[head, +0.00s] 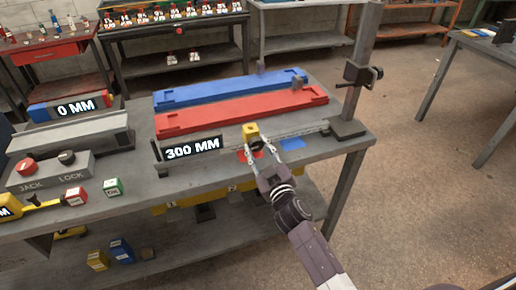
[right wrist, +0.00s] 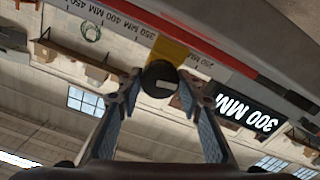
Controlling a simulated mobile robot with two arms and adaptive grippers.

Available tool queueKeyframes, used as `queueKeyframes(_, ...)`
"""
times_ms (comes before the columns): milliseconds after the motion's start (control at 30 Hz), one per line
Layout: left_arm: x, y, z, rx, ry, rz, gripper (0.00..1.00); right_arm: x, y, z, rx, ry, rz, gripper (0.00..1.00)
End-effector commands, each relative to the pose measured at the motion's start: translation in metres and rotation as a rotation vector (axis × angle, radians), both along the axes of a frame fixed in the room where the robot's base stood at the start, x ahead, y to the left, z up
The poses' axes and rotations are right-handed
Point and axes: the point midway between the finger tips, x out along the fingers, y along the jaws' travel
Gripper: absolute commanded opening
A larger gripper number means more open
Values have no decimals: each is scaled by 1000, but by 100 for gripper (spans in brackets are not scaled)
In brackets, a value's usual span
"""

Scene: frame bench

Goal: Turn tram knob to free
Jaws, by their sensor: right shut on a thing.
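The tram is a yellow block (head: 250,131) on the ruled rail along the front of the bench; it also shows in the right wrist view (right wrist: 170,52). Its knob (right wrist: 159,79) is a dark round cylinder on the side facing me. My right gripper (head: 262,151) reaches up from the lower right, with one finger on each side of the knob. In the right wrist view the gripper (right wrist: 161,84) is shut on the knob. The knob's turn setting cannot be read. My left gripper is not in view.
A 300 MM sign (head: 192,149) stands left of the tram. Red (head: 240,112) and blue (head: 225,91) beams lie behind the rail. A dark upright post (head: 358,75) stands at the bench's right end. A jack and lock box (head: 50,174) sits at left.

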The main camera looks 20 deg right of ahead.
Motion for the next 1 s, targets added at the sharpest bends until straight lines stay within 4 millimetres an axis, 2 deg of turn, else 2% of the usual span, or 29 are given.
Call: queueKeyframes(1000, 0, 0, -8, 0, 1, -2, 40, 0, 1, -1, -958, -33, 1, 9)
